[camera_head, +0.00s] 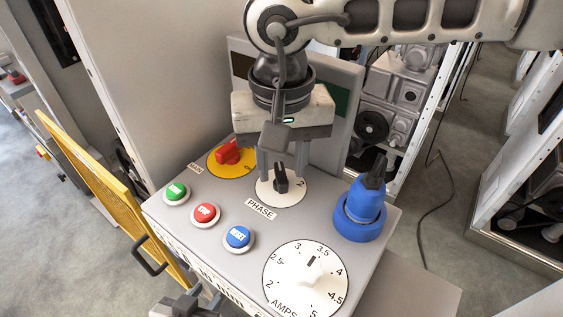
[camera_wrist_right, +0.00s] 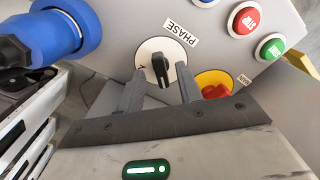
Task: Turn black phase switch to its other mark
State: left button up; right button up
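The black phase switch (camera_head: 281,180) stands on a white round plate above the PHASE label (camera_head: 261,209). A "2" shows on the plate to the right of the knob; the other mark is hidden. My right gripper (camera_head: 283,172) comes down over the switch from behind, open, with one finger on each side of the knob. In the right wrist view the knob (camera_wrist_right: 160,70) sits between the two fingers (camera_wrist_right: 160,80), with gaps visible beside it. My left gripper (camera_head: 188,303) is partly in view at the bottom edge; its fingers are unclear.
A red switch on a yellow plate (camera_head: 229,156) lies just left of the phase switch. Green (camera_head: 176,192), red (camera_head: 205,212) and blue (camera_head: 237,237) buttons sit in front. A tall blue plug (camera_head: 361,213) stands right, and the AMPS dial (camera_head: 307,278) is at the front.

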jog(key=shift+f, duration=0.75)
grip_shut()
